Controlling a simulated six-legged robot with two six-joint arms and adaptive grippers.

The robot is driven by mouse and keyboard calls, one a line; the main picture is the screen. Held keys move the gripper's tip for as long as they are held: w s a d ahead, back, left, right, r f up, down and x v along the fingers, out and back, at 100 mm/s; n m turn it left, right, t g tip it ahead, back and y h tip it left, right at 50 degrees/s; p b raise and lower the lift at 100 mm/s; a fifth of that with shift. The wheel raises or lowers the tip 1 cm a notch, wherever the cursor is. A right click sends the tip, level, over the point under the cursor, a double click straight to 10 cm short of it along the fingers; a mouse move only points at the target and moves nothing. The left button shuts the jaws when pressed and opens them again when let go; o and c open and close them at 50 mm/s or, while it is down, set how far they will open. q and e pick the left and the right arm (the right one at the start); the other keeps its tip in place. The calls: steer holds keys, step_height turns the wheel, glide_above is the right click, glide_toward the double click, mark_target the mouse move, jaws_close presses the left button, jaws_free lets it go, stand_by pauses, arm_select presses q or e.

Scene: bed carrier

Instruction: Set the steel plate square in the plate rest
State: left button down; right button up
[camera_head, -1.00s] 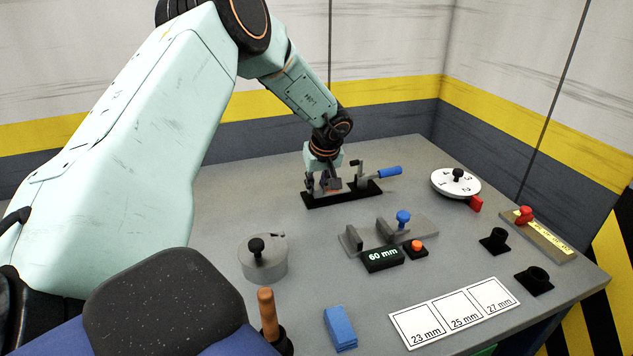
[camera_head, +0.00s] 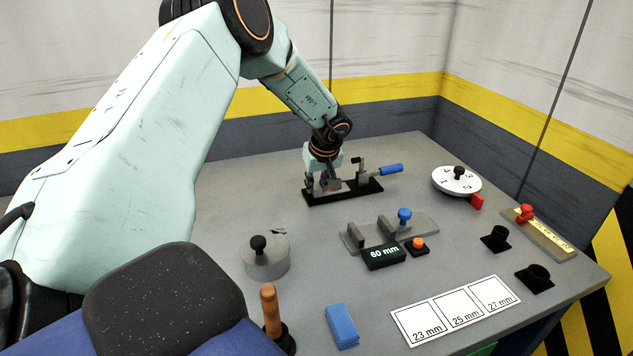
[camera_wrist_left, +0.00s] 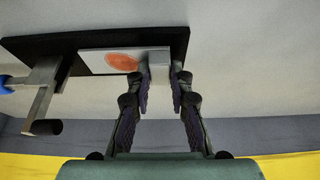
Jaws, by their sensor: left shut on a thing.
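The light grey steel plate (camera_wrist_left: 95,63) with an orange round spot lies over the black base of the plate rest (camera_wrist_left: 45,42) in the left wrist view. The rest also shows at the back of the bench in the head view (camera_head: 347,194), with a blue-handled clamp (camera_head: 390,170) at its right end. My left gripper (camera_head: 328,185) is low over the rest's left end. Its fingers (camera_wrist_left: 161,68) are shut on a grey block-like part at the plate's end. The fingers hide part of the plate, so I cannot tell whether it sits fully square. My right gripper is not in view.
In front stand a grey fixture with a blue knob (camera_head: 404,216), a 60 mm display (camera_head: 384,256) and a round grey pot (camera_head: 265,258). A numbered dial (camera_head: 456,181) is at the right. Blue pads (camera_head: 341,326) and a label card (camera_head: 455,309) lie near the front.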

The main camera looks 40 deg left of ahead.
arm_select(q)
steer(key=shift+d, duration=0.1)
steer(key=c, duration=1.1)
jaws_free()
steer(key=v, duration=1.2)
steer(key=shift+f, duration=0.1)
